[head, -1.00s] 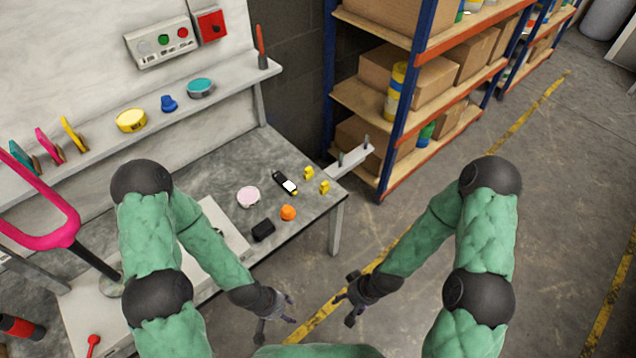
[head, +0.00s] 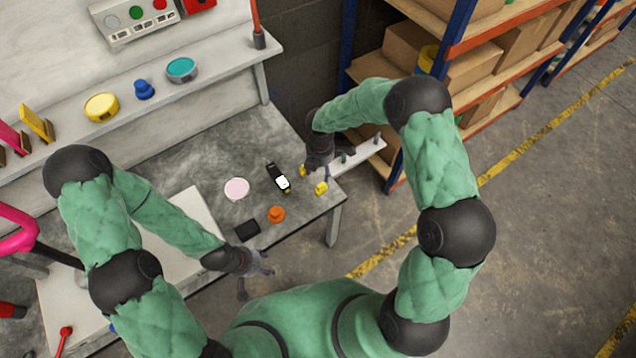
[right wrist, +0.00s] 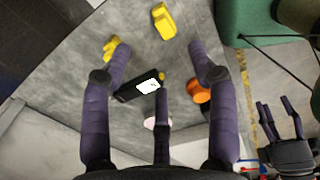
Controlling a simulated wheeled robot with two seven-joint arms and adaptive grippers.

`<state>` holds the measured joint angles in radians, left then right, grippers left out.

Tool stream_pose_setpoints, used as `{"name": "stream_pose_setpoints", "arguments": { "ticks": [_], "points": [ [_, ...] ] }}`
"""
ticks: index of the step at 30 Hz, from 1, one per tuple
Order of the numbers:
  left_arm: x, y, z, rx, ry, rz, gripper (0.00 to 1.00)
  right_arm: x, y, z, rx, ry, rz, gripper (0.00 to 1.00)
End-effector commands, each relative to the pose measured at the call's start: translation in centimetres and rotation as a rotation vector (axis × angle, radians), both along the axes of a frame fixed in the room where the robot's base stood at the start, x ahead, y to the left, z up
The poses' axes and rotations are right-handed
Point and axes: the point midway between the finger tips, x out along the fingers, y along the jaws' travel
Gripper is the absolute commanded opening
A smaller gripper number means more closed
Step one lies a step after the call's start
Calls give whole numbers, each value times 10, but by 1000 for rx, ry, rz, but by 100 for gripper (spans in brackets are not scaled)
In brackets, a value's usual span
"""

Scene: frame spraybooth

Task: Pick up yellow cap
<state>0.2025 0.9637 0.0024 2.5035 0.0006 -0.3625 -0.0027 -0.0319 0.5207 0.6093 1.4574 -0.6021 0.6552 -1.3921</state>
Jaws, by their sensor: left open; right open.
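Two small yellow pieces lie near the table's right edge in the head view: one (head: 321,188) nearer the front corner, the other (head: 303,171) partly hidden by my right gripper. I cannot tell which is the cap. The right wrist view shows one yellow piece (right wrist: 165,20) at the top middle and another (right wrist: 112,47) beside the left fingertip. My right gripper (head: 313,168) is open and empty above the table's right end; its spread fingers (right wrist: 160,58) point at the tabletop. My left gripper (head: 256,274) is open and empty off the table's front edge.
Near the yellow pieces are a black device with a white screen (head: 279,178), an orange knob-like piece (head: 277,214), a pink disc (head: 237,188) and a black block (head: 247,230). A small rail (head: 362,154) stands behind. A yellow round item (head: 102,107) sits on the wall shelf.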

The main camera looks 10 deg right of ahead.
Motion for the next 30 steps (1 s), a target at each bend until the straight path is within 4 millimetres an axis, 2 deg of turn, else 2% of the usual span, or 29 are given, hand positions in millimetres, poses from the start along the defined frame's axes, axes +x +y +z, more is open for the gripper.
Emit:
{"name": "stream_pose_setpoints", "arguments": {
  "ticks": [1,7,16,24,30],
  "points": [
    [0,0,-5,0,1,0,52,-1,0,-10,1,4,-1,60],
    [0,0,-17,0,0,0,52,-1,0,-41,1,3,-3,60],
    [0,0,-26,0,0,0,52,-1,0,-59,2,2,-5,60],
    [0,0,-47,0,0,0,52,-2,-1,-96,2,3,-5,60],
    [0,0,-48,0,0,0,52,-1,-1,-100,2,0,-6,60]
  ]
}}
